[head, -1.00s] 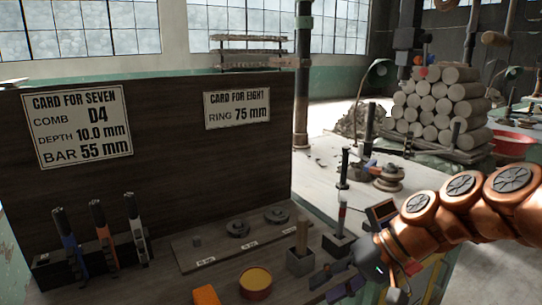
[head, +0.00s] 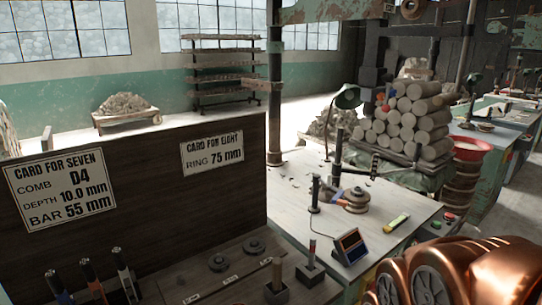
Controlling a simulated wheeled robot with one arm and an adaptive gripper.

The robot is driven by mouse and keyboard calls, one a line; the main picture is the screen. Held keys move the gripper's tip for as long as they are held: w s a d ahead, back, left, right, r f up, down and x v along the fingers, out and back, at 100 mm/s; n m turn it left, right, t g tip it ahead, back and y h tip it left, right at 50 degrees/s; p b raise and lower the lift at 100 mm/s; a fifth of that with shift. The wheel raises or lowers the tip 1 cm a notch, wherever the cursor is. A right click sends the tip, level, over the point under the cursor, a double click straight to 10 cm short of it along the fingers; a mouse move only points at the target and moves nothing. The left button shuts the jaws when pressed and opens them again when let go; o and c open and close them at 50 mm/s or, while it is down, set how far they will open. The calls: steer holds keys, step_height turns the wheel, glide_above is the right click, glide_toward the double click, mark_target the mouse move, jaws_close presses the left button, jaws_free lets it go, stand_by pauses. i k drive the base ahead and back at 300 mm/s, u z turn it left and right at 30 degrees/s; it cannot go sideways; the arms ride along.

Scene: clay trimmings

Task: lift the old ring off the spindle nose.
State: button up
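A round, stepped metal piece (head: 356,203) stands on the pale bench top, right of the dark wooden board. It looks like the spindle nose, but it is too small to tell the old ring apart from it. A small orange and blue item (head: 339,199) lies against its left side. Two dark rings lie on a labelled strip below the board, a nearer one (head: 218,262) and a farther one (head: 254,246). My gripper is out of view; only copper links of my arm show at the bottom right.
A dark upright post (head: 315,195) and a small tilted screen (head: 350,246) stand near the round piece. A yellow-green tool (head: 396,222) lies to its right. A lamp (head: 347,98) and stacked clay cylinders (head: 410,120) are behind. Bare bench top separates the screen and round piece.

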mark_target(355, 194)
steer(key=z, duration=2.3)
steer(key=i, duration=2.15)
steer(key=u, duration=4)
steer(key=i, duration=0.3)
steer(key=z, duration=0.05)
